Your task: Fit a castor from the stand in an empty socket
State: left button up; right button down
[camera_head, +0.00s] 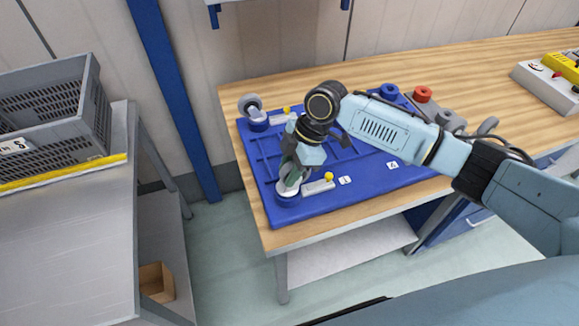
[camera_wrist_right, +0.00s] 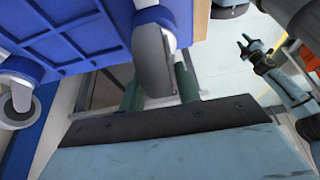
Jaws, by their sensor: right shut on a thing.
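The blue board (camera_head: 350,185) lies on the wooden table, with raised round sockets at its corners. My right gripper (camera_head: 291,176) points down at the front left socket (camera_head: 287,199). It is shut on a grey-wheeled castor, whose pale plate (camera_head: 287,187) is at the socket's top; whether it is fully seated cannot be told. In the right wrist view the castor wheel (camera_wrist_right: 152,60) sits between the green fingers. Another castor (camera_head: 252,107) stands in the back left socket. The back right socket (camera_head: 389,91) looks empty. My left gripper (camera_wrist_right: 246,43) appears open and empty in the right wrist view.
A grey stand (camera_head: 450,120) with grey parts is at the board's right, partly behind my arm. A red ring (camera_head: 423,94) is near it. Yellow-knobbed latches (camera_head: 318,186) sit beside the sockets. A control box (camera_head: 550,85) is far right; a grey crate (camera_head: 55,115) is left.

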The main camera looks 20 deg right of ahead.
jog(key=shift+f, duration=0.15)
dwell(0.5)
jog(key=c, duration=0.9)
grip_release()
jog(key=shift+f, duration=0.1)
jog(key=v, duration=1.3)
jog(key=shift+d+r+b, duration=0.1)
jog(key=shift+r+b, duration=0.1)
jog(key=shift+b, duration=0.15)
